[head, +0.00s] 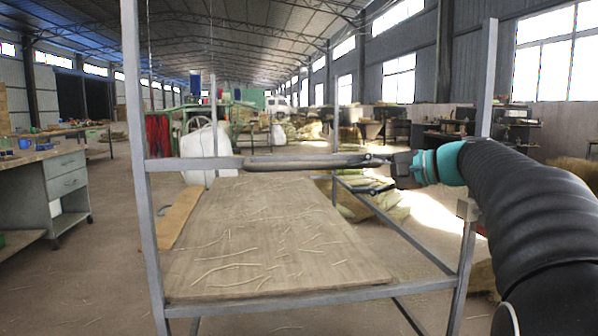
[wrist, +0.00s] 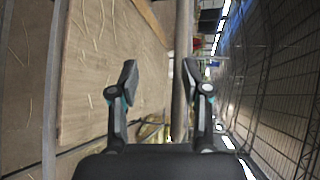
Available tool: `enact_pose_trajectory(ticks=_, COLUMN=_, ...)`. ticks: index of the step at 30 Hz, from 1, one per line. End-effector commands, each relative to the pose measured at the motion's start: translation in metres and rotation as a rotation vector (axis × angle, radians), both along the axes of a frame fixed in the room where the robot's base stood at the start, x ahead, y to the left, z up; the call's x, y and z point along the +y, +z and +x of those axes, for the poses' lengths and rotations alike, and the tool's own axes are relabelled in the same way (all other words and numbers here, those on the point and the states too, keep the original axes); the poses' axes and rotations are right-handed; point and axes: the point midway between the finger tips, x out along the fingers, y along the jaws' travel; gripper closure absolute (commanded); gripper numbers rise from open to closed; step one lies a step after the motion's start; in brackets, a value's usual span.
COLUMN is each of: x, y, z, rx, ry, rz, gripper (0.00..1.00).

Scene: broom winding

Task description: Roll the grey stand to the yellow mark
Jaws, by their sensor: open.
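The grey stand is a metal frame with a wooden shelf (head: 270,240) strewn with straw strands. Its crossbar (head: 200,164) has a dark sleeve (head: 300,162) and spans the two uprights. My gripper (head: 376,174) is open at the right part of the crossbar. In the wrist view my gripper (wrist: 160,80) has its fingers apart, and the bar (wrist: 181,40) appears between them, close to the right finger. I cannot tell whether they touch. The shelf (wrist: 110,60) lies to the left there. I see no yellow mark in either view.
A grey drawer cabinet (head: 66,190) stands at the left. A white sack (head: 208,150) and green machinery (head: 235,118) are behind the stand. Straw bundles (head: 395,207) lie beyond its right side. Bare floor (head: 100,270) shows between the cabinet and the stand.

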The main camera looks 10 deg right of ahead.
Motion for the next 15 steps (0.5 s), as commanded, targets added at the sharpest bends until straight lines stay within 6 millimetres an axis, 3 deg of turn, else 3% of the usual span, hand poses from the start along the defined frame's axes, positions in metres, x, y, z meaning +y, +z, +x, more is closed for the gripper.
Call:
enact_pose_trajectory(ticks=3, x=-0.020, y=0.014, z=0.011, rx=-0.036, ry=-0.007, rz=0.065, gripper=0.53)
enact_pose_trajectory(ticks=6, x=-0.023, y=0.020, z=0.015, rx=-0.050, ry=-0.005, rz=0.088, gripper=0.53)
enact_pose_trajectory(ticks=15, x=0.006, y=0.015, z=0.042, rx=-0.052, ry=-0.002, rz=0.091, gripper=0.53)
